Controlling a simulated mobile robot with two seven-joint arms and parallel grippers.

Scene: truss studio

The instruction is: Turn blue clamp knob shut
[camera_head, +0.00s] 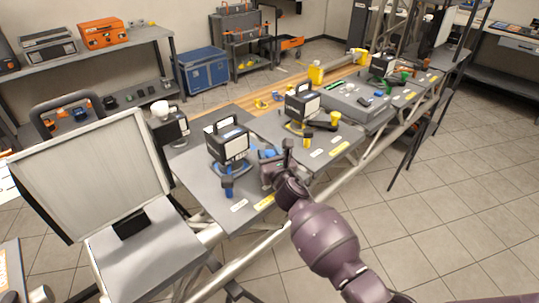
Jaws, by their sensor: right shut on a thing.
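The blue clamp (236,166) sits at the base of a black and white lamp-like device (229,142) on the grey table. A small blue handle (228,190) stands at its front. The blue clamp knob (265,154) is on the clamp's right side, mostly hidden by my right gripper. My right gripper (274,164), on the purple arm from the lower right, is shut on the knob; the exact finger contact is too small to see. My left gripper is not in view.
A similar device with a yellow clamp (298,127) and yellow knob (334,119) stands just behind and right. A large pale panel (92,165) rises at the left. A grey case (351,103) lies farther back. The tiled floor at right is clear.

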